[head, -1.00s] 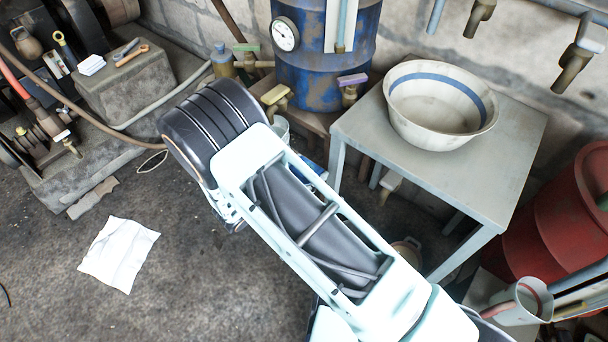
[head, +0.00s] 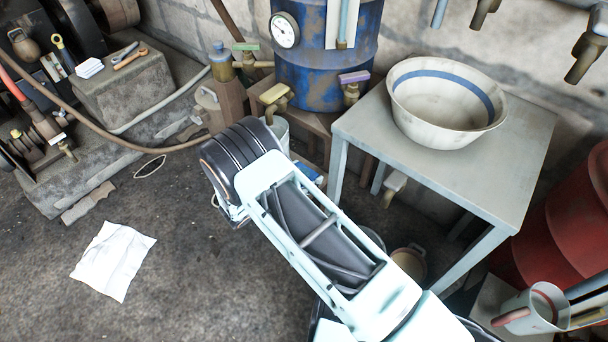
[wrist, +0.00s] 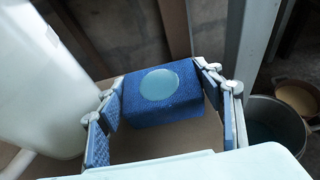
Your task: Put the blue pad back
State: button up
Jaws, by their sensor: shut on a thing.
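The blue pad (wrist: 163,93), a dark blue block with a pale blue round patch on top, is between the fingertips of my gripper (wrist: 165,95) in the wrist view. My gripper is shut on it, with a finger against each side. A brown flat surface (wrist: 185,138) lies below the pad; I cannot tell whether the pad touches it. In the head view my own arm hides most of the gripper, and only a bit of blue shows beside the arm.
A white container (wrist: 40,85) stands close left of the gripper in the wrist view. A grey table (head: 440,165) with a striped bowl (head: 445,105) stands right of my arm; its leg is near. Pails (wrist: 275,125) stand at the lower right. A blue barrel (head: 330,60) is behind.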

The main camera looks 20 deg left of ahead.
jog(key=shift+f, duration=0.1)
jog(key=shift+f, duration=0.15)
jog(key=o, duration=0.8)
jog(key=shift+s+a+r, duration=0.15)
jog(key=shift+s+r, duration=0.05)
jog(key=shift+r, duration=0.25)
jog(key=p+v, duration=0.2)
jog(key=v, duration=0.9)
jog(key=shift+s+p, duration=0.2)
jog(key=shift+p, duration=0.1)
